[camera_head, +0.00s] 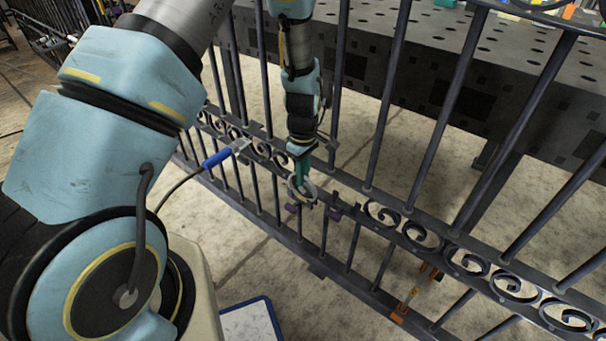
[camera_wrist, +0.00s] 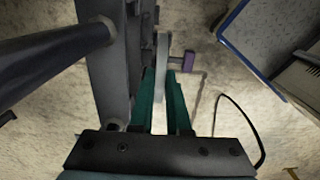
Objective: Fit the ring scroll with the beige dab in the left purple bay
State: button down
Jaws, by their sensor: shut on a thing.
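My gripper (camera_head: 301,176) points down at the gate, its teal fingers shut on a pale grey ring scroll (camera_head: 309,193). In the wrist view the ring scroll (camera_wrist: 162,78) shows edge-on between the fingertips (camera_wrist: 163,88), beside the dark gate bars. No beige dab can be made out on it. The ring is at the gap in the scroll row of the gate (camera_head: 350,187). A purple clamp (camera_head: 291,208) is just below left of it, and a second purple piece (camera_head: 333,213) is to its right. I cannot tell whether the ring touches the rails.
A blue-handled tool (camera_head: 217,158) with a cable is at the gate, left of my gripper. A dark perforated table (camera_head: 440,65) stands behind the gate. A blue-edged board (camera_head: 252,322) lies in front.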

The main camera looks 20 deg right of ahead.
jog(key=shift+f, duration=0.15)
jog(key=c, duration=0.8)
grip_release()
notch_tip(320, 180, up, 11)
jog(key=shift+p, duration=0.45)
jog(key=shift+s+f, duration=0.1)
